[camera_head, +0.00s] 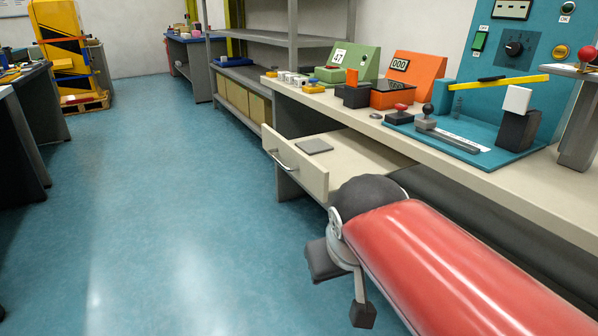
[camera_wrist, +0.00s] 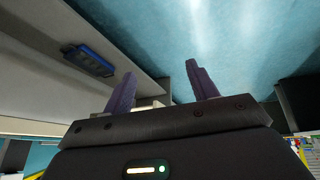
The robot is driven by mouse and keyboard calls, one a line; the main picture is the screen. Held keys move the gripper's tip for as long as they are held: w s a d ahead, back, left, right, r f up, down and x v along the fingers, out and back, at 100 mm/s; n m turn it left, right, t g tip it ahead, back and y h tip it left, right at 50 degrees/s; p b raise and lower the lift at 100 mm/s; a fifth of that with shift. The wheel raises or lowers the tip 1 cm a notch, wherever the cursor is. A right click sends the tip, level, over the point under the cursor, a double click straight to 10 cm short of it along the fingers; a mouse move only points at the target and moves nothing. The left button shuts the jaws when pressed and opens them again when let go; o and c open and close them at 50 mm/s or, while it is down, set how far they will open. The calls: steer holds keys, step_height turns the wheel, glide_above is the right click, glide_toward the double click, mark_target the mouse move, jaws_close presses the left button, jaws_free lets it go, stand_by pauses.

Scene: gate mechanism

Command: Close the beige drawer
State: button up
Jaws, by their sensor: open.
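The beige drawer (camera_head: 298,172) is pulled out from under the long workbench, in the middle of the head view. Its front panel has a silver bar handle (camera_head: 281,160). A flat grey item (camera_head: 314,146) lies inside. My red arm reaches in from the lower right of the head view. My gripper (camera_head: 340,285) is in front of the drawer, lower in the picture and apart from the panel. In the wrist view my gripper (camera_wrist: 161,66) has its two purple fingers spread, with nothing between them.
The bench top (camera_head: 440,145) carries a green box (camera_head: 352,62), an orange box (camera_head: 415,75) and a teal control panel (camera_head: 520,60). A grey shelf (camera_head: 245,80) stands beyond the drawer. The blue floor (camera_head: 160,200) to the left is clear.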

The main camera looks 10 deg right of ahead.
steer(key=shift+n+h, duration=0.5)
steer(key=shift+h, duration=0.4)
steer(key=w+r, duration=0.1)
steer(key=w, duration=0.3)
steer(key=w+a+r+b, duration=0.1)
steer(key=w+r, duration=0.1)
steer(key=w, duration=0.3)
steer(key=w+r, duration=0.2)
steer(key=w, duration=0.3)
steer(key=shift+w+a, duration=0.15)
steer(key=shift+a, duration=0.25)
steer(key=c, duration=0.7)
steer(key=shift+h, duration=0.7)
steer(key=w+a, duration=0.1)
steer(key=w, duration=0.3)
steer(key=w+a+r+b, duration=0.1)
steer(key=w, duration=0.3)
steer(key=w+a, duration=0.1)
steer(key=w, duration=0.3)
steer(key=shift+r, duration=0.25)
jaws_close()
steer(key=b, duration=0.1)
glide_toward(310, 183)
step_height(310, 183, down, 4)
steer(key=a, duration=0.2)
steer(key=d, duration=0.1)
steer(key=w+d, duration=0.2)
steer(key=shift+d+f, duration=0.1)
steer(key=shift+d, duration=0.15)
steer(key=shift+d, duration=0.1)
